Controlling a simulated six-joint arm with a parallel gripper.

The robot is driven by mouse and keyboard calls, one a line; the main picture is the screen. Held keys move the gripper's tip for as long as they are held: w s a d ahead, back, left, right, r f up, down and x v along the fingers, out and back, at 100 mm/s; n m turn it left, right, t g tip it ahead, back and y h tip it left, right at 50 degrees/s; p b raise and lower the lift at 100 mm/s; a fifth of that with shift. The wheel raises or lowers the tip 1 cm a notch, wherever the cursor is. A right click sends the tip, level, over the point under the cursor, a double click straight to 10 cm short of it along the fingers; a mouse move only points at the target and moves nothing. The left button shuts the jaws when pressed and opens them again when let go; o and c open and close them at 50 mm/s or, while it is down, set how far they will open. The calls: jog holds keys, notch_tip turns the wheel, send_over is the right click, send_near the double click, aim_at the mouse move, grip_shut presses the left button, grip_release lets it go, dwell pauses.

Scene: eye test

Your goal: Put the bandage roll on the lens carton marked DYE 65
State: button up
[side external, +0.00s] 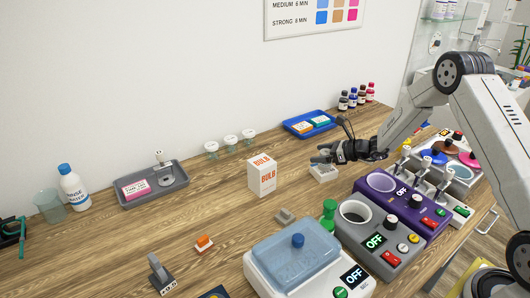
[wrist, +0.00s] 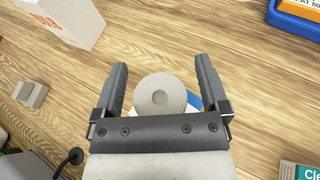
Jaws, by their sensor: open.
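A round, pale grey-beige roll with a dimpled centre (wrist: 160,97), which looks like the bandage roll, lies between my open fingers in the wrist view. Gaps show on both sides of it. A white and blue edge shows beneath it; I cannot tell what that is. My gripper (wrist: 160,92) is also in the side view (side external: 322,158), low over the wooden table, right of the BULB carton (side external: 262,176). I cannot read DYE 65 on any carton. The candidates are a pink carton (side external: 135,190) in the grey tray and orange and teal cartons (side external: 320,122) in the blue tray.
The grey tray (side external: 178,182) is at the left, the blue tray (side external: 290,131) at the back. Machines (side external: 380,235) with OFF displays crowd the front right. A small grey block (side external: 285,215) lies before the BULB carton.

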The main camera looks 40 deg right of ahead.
jog(key=v, duration=1.2)
dwell(0.5)
jog(key=s+a+n+g, duration=0.2)
jog(key=a+n, duration=0.1)
jog(key=a, duration=0.1)
jog(key=s+a+n+g, duration=0.2)
jog(key=s+a+n, duration=0.1)
jog(key=a, duration=0.1)
jog(key=s+a+n+g, duration=0.2)
jog(key=a+n+g, duration=0.1)
jog(key=a+n, duration=0.1)
jog(key=shift+s+f+y, duration=0.1)
jog(key=shift+s+y, duration=0.05)
jog(key=shift+y, duration=0.15)
jog(key=s+a+n+g+h, duration=0.1)
jog(key=s+n+h, duration=0.1)
jog(key=n, duration=0.3)
jog(key=s+a+r+n+g+h, duration=0.1)
jog(key=s+a+n+h, duration=0.1)
jog(key=s+n, duration=0.2)
jog(key=s+a+n+g+h, duration=0.1)
jog(key=s+a+n+h, duration=0.1)
jog(key=s+n, duration=0.2)
jog(key=shift+r+n, duration=0.3)
jog(key=shift+n, duration=1)
jog(key=n, duration=0.3)
jog(key=s+r+n+t+h, duration=0.1)
jog(key=shift+s+a, duration=0.1)
jog(key=shift+a, duration=0.25)
